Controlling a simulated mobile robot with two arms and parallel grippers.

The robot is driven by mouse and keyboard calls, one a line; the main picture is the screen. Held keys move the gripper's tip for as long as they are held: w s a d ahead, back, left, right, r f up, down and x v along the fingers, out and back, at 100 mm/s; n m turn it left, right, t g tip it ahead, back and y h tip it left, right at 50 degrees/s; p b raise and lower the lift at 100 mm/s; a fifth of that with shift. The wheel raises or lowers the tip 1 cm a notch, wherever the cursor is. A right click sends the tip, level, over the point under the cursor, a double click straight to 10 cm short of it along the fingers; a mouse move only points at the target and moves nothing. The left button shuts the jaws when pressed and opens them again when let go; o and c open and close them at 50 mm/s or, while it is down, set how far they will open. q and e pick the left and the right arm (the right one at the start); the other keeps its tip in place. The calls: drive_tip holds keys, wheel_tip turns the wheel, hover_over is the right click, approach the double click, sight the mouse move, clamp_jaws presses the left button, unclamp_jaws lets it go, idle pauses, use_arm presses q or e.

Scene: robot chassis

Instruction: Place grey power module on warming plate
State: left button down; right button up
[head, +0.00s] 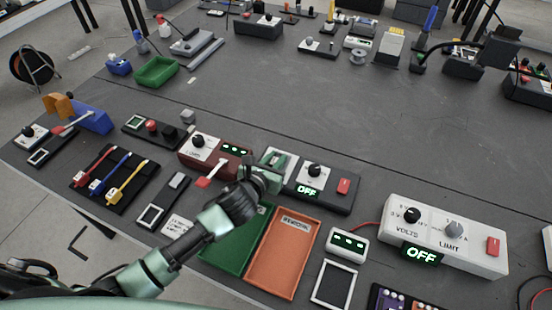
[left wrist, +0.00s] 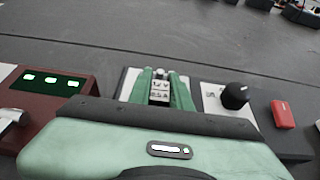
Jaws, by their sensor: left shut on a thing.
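My left gripper (head: 272,170) is over the left end of the black warming plate unit (head: 322,202), which has a dial, a green OFF display and a red switch. In the left wrist view, the green fingers (left wrist: 159,88) are shut on a small grey power module (left wrist: 159,92) with a printed label. A pale plate surface (left wrist: 130,84) shows around the fingers, behind the module. I cannot tell whether the module touches it. In the head view the gripper hides most of the module. My right gripper is not in view.
A dark red unit (head: 216,157) with a lit display stands close left of the gripper. A green tray (head: 226,257) and an orange tray (head: 278,260) lie in front. A white volts unit (head: 450,252) is to the right. The table behind is largely clear.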

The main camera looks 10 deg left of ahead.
use_arm(q)
drive_tip(key=c, duration=1.3)
unclamp_jaws()
drive_tip(key=shift+f, duration=0.1)
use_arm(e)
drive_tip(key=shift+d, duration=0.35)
use_arm(q)
drive_tip(key=v, duration=1.2)
drive_tip(key=shift+r, duration=0.25)
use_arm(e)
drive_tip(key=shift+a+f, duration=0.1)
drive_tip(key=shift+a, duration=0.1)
